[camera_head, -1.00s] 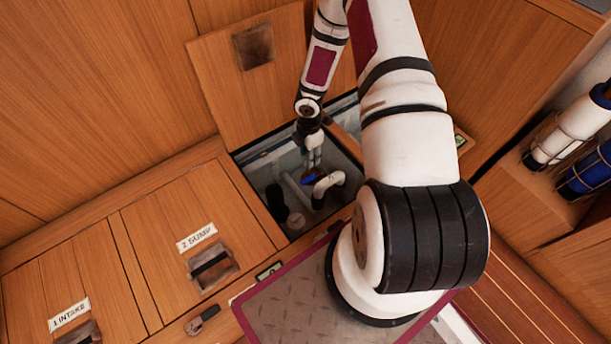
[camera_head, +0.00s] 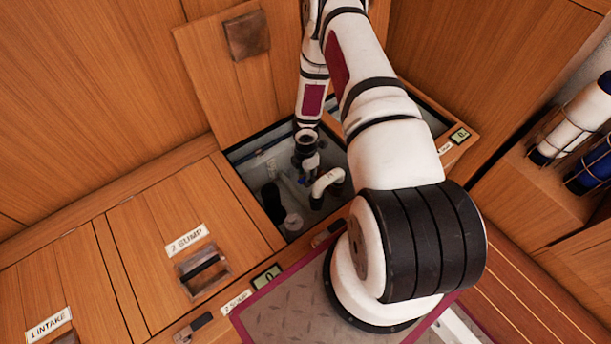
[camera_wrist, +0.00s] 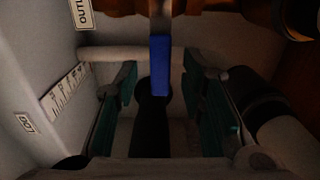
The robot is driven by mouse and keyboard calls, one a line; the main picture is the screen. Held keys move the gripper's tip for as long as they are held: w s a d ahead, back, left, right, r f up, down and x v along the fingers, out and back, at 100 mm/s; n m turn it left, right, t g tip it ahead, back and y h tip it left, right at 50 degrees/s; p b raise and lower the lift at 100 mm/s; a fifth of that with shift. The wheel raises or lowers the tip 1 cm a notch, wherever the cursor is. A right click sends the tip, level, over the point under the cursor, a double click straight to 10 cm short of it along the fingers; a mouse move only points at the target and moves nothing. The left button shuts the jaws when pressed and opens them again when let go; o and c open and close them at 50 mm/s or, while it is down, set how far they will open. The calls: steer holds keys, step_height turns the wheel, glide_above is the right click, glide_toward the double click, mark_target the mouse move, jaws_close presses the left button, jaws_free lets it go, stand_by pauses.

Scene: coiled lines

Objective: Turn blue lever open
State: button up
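The blue lever (camera_wrist: 160,66) stands out in the middle of the wrist view, pointing toward the camera's lower side. My gripper (camera_wrist: 162,82) is open, with one teal-padded finger on each side of the lever and a visible gap to both. In the head view my gripper (camera_head: 309,166) reaches down into the open floor compartment. Only a small bit of the lever (camera_head: 302,182) shows there beside the gripper; the rest is hidden.
A white pipe elbow (camera_head: 328,181) stands right of my gripper. A raised wooden hatch (camera_head: 232,95) leans behind the opening. The compartment walls are close, with a scale strip (camera_wrist: 66,92) on the left. The closed "2 SUMP" hatch (camera_head: 150,235) lies to the left.

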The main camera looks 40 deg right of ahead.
jaws_close()
steer(key=shift+w+m, duration=0.15)
steer(key=shift+m, duration=0.15)
steer(key=shift+w+d+m+b, duration=0.55)
steer(key=shift+w+d+m, duration=0.35)
steer(key=shift+m, duration=1.5)
steer(key=shift+w+d+m+b, duration=0.65)
steer(key=shift+w+m, duration=0.45)
steer(key=shift+m, duration=1.3)
steer(key=shift+w+d+m+b, duration=0.45)
steer(key=shift+w+d+m, duration=0.5)
steer(key=shift+m, duration=1.45)
